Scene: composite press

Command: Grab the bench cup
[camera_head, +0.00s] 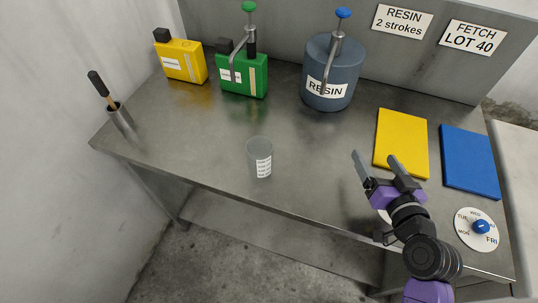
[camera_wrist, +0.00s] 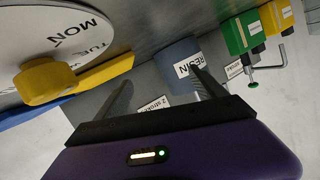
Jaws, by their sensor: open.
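The bench cup (camera_head: 259,152) is a grey, see-through cup with a white printed label. It stands upright near the front middle of the steel bench in the head view. I do not make it out in the wrist view. My gripper (camera_head: 373,155) is open and empty, well to the right of the cup and apart from it, above the bench. Its two fingers also show in the wrist view (camera_wrist: 158,85), with nothing between them.
A blue-grey resin pot (camera_head: 331,75), a green can (camera_head: 243,78) and a yellow can (camera_head: 182,62) stand behind. A holder with a black-handled tool (camera_head: 121,117) is left. Yellow (camera_head: 401,143) and blue (camera_head: 469,162) boards and a day dial (camera_head: 467,235) lie right. Bench around the cup is clear.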

